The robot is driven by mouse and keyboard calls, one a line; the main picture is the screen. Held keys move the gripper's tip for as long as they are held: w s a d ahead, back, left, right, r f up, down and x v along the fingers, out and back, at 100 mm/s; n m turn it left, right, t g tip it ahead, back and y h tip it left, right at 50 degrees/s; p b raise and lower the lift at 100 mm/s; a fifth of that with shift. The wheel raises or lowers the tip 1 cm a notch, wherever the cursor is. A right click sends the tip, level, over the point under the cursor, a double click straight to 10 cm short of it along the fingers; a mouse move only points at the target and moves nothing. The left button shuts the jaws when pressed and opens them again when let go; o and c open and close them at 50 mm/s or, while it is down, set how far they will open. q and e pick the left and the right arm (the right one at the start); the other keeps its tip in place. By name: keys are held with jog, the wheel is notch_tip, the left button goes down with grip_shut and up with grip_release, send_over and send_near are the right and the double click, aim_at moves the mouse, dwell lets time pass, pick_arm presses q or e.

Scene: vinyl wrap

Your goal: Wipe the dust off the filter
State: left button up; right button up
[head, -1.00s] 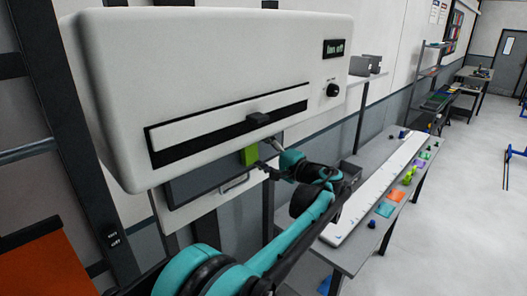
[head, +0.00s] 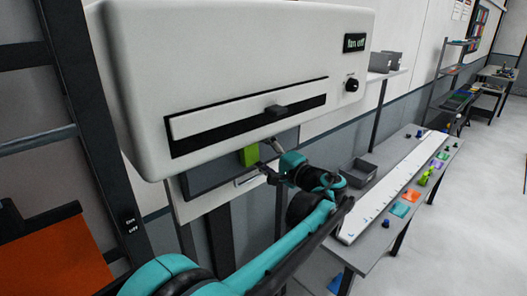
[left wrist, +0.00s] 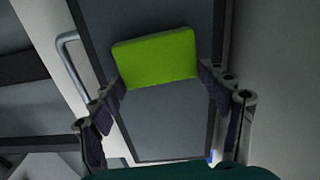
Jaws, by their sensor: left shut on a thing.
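The filter (head: 212,177) is a dark grey panel in a light frame below a white wall unit. It fills the middle of the left wrist view (left wrist: 165,125), with a metal handle on its frame at the left. My left gripper (head: 262,160) is shut on a bright green pad (head: 249,156), which lies between its fingertips in the left wrist view (left wrist: 155,58). The pad is over the filter face and seems to touch it; the contact edge is hidden. I cannot make out dust on the panel. My right gripper is not in view.
The white unit (head: 240,60) overhangs the filter, with a slot, a knob (head: 351,85) and a "fan off" label. A grey bench (head: 375,240) with a long white strip and several small coloured items stands at right. Open floor lies beyond it.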

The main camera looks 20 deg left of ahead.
aim_at(244, 159)
pick_arm(q)
jog(key=shift+s+a, duration=0.4)
jog(key=shift+s, duration=0.55)
jog(key=shift+s+a, duration=0.4)
jog(key=shift+s, duration=0.55)
jog(key=shift+s+a, duration=0.4)
jog(key=shift+s, duration=0.55)
jog(key=shift+w, duration=0.1)
jog(key=shift+d, duration=0.1)
jog(key=shift+d, duration=0.55)
jog(key=shift+v, duration=2.35)
jog(key=shift+v, duration=1.5)
